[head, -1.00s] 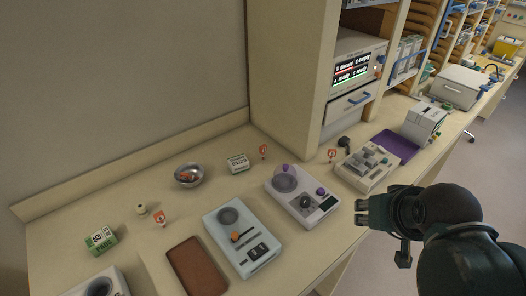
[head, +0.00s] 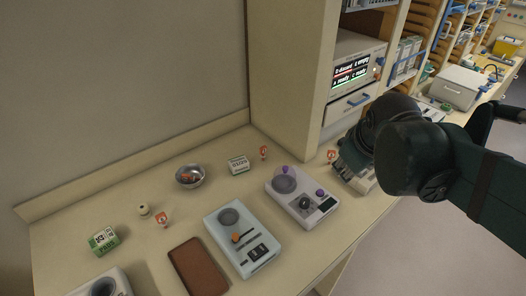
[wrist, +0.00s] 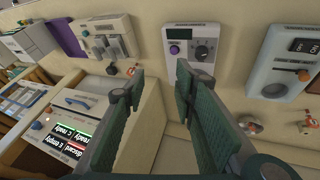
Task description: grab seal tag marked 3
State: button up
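Several small red-and-white tags stand on the counter, their numbers too small to read. One tag (head: 332,154) is at the cabinet's corner, just left of my gripper (head: 352,168); it also shows in the wrist view (wrist: 132,69). Another tag (head: 264,152) stands near the wall behind the purple-knobbed device. A third tag (head: 163,218) is at the left, beside a small cream spool. I cannot tell which is marked 3. In the wrist view my gripper (wrist: 152,84) is open, with nothing between its fingers. The corner tag lies beyond the fingertips, apart from them.
The purple-knobbed device (head: 302,197) and a pale blue device (head: 243,237) stand at the front. A metal bowl (head: 190,177), white box (head: 238,165), green-and-white box (head: 103,240) and brown pad (head: 199,268) are left. The cabinet (head: 285,75) rises behind the corner tag.

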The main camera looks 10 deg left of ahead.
jog(key=w+a+n+p, duration=0.1)
jog(key=w+a+n, duration=0.4)
jog(key=w, duration=0.4)
jog(key=n+g+h+p, duration=0.2)
jog(key=n+p, duration=0.3)
jog(key=n, duration=1.1)
send_near(263, 147)
notch_tip(263, 147, down, 2)
jog(key=shift+w+d+f, duration=0.1)
jog(key=shift+w+f, duration=0.05)
jog(key=shift+w, duration=0.25)
jog(key=shift+x, duration=1.25)
jog(key=shift+d+f, duration=0.1)
jog(key=shift+x, duration=2.55)
